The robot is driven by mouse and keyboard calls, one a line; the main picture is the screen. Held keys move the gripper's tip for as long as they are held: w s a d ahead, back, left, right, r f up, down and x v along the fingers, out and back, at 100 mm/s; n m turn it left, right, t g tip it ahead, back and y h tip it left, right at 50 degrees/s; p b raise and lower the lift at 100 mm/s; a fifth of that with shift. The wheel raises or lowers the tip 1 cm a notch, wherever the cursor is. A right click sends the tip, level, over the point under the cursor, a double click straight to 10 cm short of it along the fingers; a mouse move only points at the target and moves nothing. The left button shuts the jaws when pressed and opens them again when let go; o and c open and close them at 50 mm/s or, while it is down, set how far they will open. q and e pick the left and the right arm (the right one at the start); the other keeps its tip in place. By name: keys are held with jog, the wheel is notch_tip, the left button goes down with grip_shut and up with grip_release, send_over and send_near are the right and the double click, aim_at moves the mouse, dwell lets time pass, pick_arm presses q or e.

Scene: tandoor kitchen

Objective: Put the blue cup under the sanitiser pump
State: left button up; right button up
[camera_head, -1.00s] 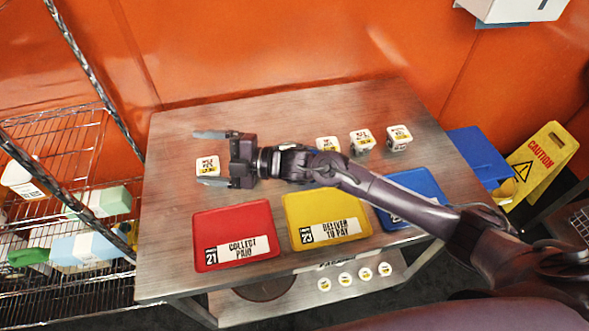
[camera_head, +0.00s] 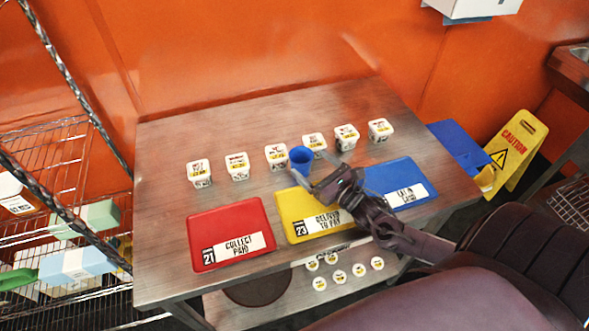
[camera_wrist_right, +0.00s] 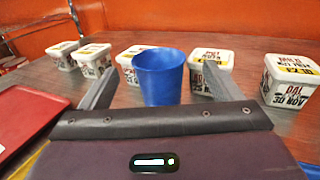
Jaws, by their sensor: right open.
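The blue cup (camera_head: 301,159) stands upright on the steel table, just behind the yellow tray. In the right wrist view the cup (camera_wrist_right: 160,78) is centred between the two finger ends, with no clear contact. My right gripper (camera_head: 309,168) is open and reaches toward the cup from the front right, its fingertips close to the cup's near side. I cannot tell how far the cup sits between the fingers. A white box (camera_head: 473,8) hangs on the wall at top right, cut off by the frame; I cannot tell whether it is the sanitiser pump. My left gripper is out of view.
Several white labelled tubs (camera_head: 276,156) stand in a row near the cup. Red (camera_head: 222,222), yellow (camera_head: 290,204) and blue (camera_head: 385,178) trays lie along the table's front. A wire rack (camera_head: 60,190) stands left; a yellow caution sign (camera_head: 517,148) stands right.

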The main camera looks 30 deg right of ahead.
aim_at(297, 151)
jog(key=shift+w+a+r, duration=0.1)
jog(key=shift+w+r, duration=0.05)
jog(key=shift+w, duration=0.35)
jog(key=shift+w+a+r, duration=0.1)
jog(key=shift+w, duration=0.4)
jog(key=w, duration=0.1)
jog(key=w+p, duration=0.1)
jog(key=w, duration=0.1)
jog(key=w+a, duration=0.1)
jog(key=w, duration=0.1)
jog(key=shift+f, duration=0.1)
jog(key=shift+s, duration=0.1)
jog(key=shift+d, duration=0.1)
jog(key=c, duration=1.2)
jog(key=shift+o, duration=0.2)
